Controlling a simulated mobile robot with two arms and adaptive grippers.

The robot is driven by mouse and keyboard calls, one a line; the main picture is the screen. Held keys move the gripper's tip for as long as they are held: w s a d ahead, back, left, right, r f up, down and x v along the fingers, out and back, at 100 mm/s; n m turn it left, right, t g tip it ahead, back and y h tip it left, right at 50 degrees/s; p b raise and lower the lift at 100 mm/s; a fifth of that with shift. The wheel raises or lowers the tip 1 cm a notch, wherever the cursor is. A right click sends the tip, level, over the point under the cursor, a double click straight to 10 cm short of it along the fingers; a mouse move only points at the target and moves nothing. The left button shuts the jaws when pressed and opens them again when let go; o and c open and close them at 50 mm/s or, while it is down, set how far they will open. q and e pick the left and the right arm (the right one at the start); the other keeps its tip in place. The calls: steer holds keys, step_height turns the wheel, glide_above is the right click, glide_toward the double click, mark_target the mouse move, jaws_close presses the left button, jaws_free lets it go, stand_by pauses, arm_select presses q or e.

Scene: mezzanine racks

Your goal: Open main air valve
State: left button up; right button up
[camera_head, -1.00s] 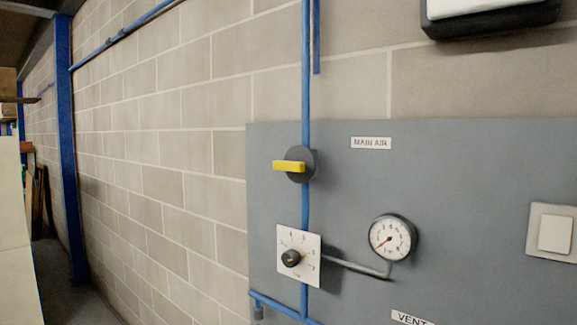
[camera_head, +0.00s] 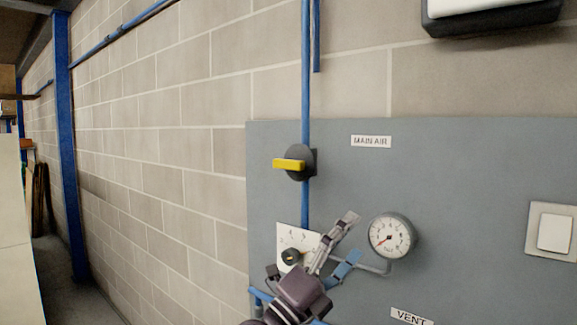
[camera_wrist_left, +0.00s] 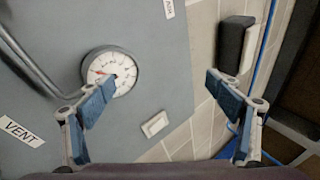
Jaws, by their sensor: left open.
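The main air valve (camera_head: 300,162) is a dark round body on the vertical blue pipe, left of the MAIN AIR label (camera_head: 371,142). Its yellow handle (camera_head: 288,165) lies horizontally across the pipe. My left gripper (camera_head: 346,242) is open and empty, below and right of the valve, in front of the panel between the dial plate and the gauge. In the left wrist view its two fingers stand wide apart (camera_wrist_left: 163,98), and the valve does not show there. My right gripper is in neither view.
A round gauge (camera_head: 391,237), its needle at lower left, sits right of my gripper. The white dial plate (camera_head: 287,235) is partly hidden by the gripper. The grey panel (camera_head: 460,170) also bears a white switch (camera_head: 555,233) and a VENT label (camera_head: 411,317). Block wall lies left.

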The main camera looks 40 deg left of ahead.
arm_select(q)
step_height(320, 180, up, 5)
steer(key=w+m+g+h, duration=0.1)
steer(key=m+g+h, duration=0.25)
steer(key=m, duration=0.55)
steer(key=m+g+y, duration=0.2)
steer(key=y, duration=0.8)
glide_toward(285, 163)
steer(key=w, duration=0.4)
steer(key=shift+t, duration=0.25)
steer(key=w+p, duration=0.1)
steer(key=w, duration=0.1)
steer(key=w+p, duration=0.1)
steer(key=p, duration=0.1)
steer(key=w+p, duration=0.1)
steer(key=w, duration=0.1)
steer(key=shift+w+d+f+p, duration=0.25)
steer(key=shift+w+p, duration=0.05)
steer(key=shift+p, duration=0.1)
steer(key=shift+w+f+p, duration=0.15)
steer(key=shift+w+p, duration=0.25)
steer(key=shift+w, duration=0.45)
steer(key=c, duration=1.2)
